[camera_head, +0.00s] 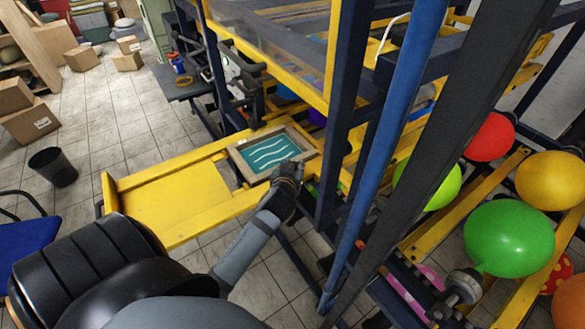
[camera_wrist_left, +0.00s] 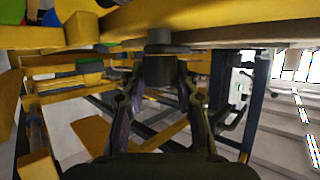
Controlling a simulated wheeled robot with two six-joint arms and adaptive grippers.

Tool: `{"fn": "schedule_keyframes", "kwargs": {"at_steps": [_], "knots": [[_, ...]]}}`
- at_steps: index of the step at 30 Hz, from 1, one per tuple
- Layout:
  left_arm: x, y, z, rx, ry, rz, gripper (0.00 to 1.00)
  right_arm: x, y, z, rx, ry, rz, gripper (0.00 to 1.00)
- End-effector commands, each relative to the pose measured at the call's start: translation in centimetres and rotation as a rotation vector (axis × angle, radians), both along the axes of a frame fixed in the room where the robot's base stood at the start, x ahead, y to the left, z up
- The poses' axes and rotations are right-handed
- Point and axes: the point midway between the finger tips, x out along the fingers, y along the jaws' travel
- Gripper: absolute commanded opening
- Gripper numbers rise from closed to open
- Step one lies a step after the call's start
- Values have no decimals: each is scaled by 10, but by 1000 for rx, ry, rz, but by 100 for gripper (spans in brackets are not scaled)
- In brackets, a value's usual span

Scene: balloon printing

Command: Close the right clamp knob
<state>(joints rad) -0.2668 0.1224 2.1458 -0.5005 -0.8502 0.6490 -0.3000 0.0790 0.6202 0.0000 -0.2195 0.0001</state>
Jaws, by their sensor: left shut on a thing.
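A wooden-framed printing screen (camera_head: 262,155) with a teal mesh and white wavy lines lies on the yellow frame of the machine. My left gripper (camera_head: 288,174) is at the screen's near right corner. In the left wrist view my left gripper (camera_wrist_left: 158,75) has its two fingers on either side of a dark round clamp knob (camera_wrist_left: 159,38) under a yellow beam. It is shut on the knob. In the head view the knob is hidden behind the gripper. My right gripper is not in view.
A yellow platform (camera_head: 172,200) extends left of the screen. Blue and dark posts (camera_head: 385,150) stand close to the right of my left gripper. Several balloons, one a large green one (camera_head: 508,238), lie among the yellow rails at right. A black bin (camera_head: 53,167) stands on the open tiled floor.

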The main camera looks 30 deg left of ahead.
Motion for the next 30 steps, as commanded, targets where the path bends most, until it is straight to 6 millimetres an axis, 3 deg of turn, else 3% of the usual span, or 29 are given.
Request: {"fn": "schedule_keyframes", "kwargs": {"at_steps": [9,27,28,30], "knots": [[1,-1,-2,-3,-2,140,0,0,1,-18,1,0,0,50],[0,0,0,1,-1,178,0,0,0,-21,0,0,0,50],[0,0,0,1,-1,178,31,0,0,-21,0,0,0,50],[0,0,0,1,-1,178,41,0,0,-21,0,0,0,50]]}}
